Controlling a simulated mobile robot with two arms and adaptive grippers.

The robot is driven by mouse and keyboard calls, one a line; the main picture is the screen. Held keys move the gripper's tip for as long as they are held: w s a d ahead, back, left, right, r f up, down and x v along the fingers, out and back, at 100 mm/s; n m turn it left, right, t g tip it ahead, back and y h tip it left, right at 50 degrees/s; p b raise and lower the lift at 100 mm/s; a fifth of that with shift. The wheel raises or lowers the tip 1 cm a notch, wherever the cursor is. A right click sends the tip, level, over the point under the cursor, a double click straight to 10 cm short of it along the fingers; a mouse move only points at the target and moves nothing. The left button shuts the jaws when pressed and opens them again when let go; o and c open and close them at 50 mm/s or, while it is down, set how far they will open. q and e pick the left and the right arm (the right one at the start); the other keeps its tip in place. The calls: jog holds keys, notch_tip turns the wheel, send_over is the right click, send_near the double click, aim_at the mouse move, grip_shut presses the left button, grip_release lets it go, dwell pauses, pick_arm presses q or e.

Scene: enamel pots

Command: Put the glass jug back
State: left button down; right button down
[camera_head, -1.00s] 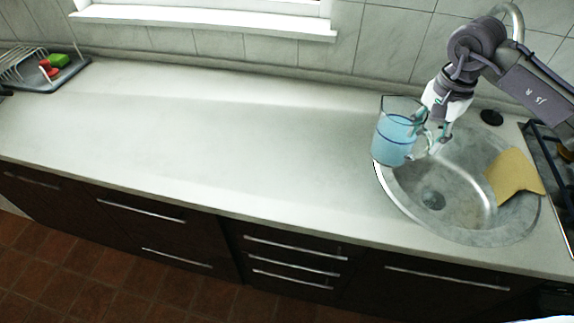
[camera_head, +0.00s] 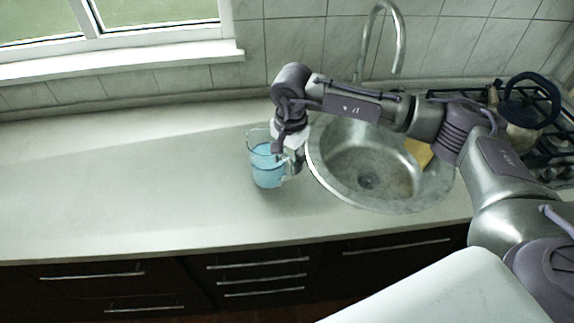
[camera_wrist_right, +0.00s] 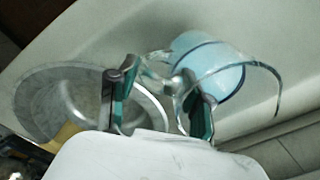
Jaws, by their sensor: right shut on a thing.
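The glass jug (camera_head: 268,172) is clear, with blue liquid in it, and is about upright at the counter just left of the sink. My right gripper (camera_head: 291,158) is at the jug's right side, shut on its handle. In the right wrist view the jug (camera_wrist_right: 212,68) shows beyond the fingers, with its handle between the two pads of the gripper (camera_wrist_right: 160,92). I cannot tell whether the jug's base touches the counter. My left gripper is not in view.
The round metal sink (camera_head: 335,180) with a tall faucet (camera_head: 400,45) is right of the jug. A yellow cloth (camera_head: 418,152) lies at the sink's right side, partly behind my arm. A kettle (camera_head: 525,105) stands on the stove. The counter (camera_head: 130,185) to the left is clear.

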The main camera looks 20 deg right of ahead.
aim_at(287, 175)
jog(key=shift+a+f+p, duration=0.1)
jog(key=shift+f+p, duration=0.8)
jog(key=shift+f, duration=0.55)
jog(key=shift+w+f, duration=0.1)
jog(key=shift+f, duration=0.4)
jog(key=shift+f, duration=0.2)
jog(key=shift+c, duration=2.4)
grip_release()
jog(key=shift+s, duration=0.2)
